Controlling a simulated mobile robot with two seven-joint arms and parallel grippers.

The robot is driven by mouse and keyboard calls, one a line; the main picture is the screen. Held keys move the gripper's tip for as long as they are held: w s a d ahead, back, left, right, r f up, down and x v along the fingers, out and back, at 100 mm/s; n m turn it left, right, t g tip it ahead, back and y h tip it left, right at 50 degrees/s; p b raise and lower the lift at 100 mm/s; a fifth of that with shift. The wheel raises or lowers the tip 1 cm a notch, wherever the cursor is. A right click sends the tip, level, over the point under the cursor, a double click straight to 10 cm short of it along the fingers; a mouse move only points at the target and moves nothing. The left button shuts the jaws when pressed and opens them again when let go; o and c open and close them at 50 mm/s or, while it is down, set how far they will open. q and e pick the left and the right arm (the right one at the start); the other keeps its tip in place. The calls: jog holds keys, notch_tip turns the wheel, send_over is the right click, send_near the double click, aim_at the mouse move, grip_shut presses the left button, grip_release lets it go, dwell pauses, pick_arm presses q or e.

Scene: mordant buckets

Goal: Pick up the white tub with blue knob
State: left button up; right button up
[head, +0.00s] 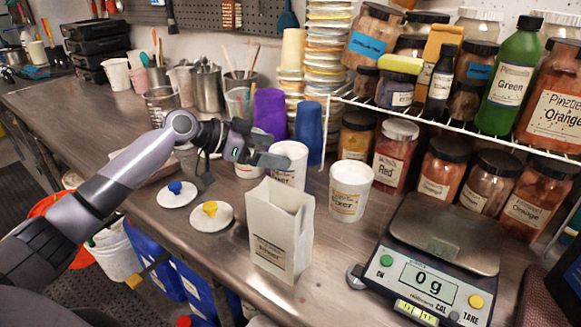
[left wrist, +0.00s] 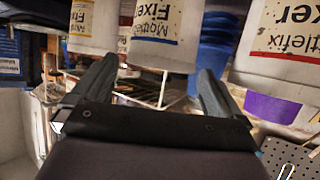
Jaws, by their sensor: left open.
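My left gripper (head: 246,172) is open, its fingers spread in front of the row of white tubs. In the left wrist view, which is upside down, a white tub with a blue-edged label (left wrist: 165,28) lies ahead between the open fingers (left wrist: 158,72), apart from them. It appears to be the middle tub (head: 290,157) in the head view, partly behind a finger. No tub shows a knob on it. A white lid with a blue knob (head: 176,195) lies flat on the bench, left of the gripper. My right gripper is not in view.
A lid with a yellow knob (head: 211,217) and a white paper bag (head: 282,235) stand in front. Another white tub (head: 350,193) is to the right, near the scale (head: 432,275). Purple (head: 269,112) and blue cups (head: 309,130) stand behind.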

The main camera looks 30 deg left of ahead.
aim_at(288, 151)
pick_arm(q)
jog(key=p+x, duration=0.1)
jog(key=x, duration=0.4)
jog(key=shift+r, duration=0.2)
jog(key=shift+a, duration=0.1)
jog(key=c, duration=0.9)
jog(key=shift+c, duration=1)
jog(key=shift+r, duration=0.1)
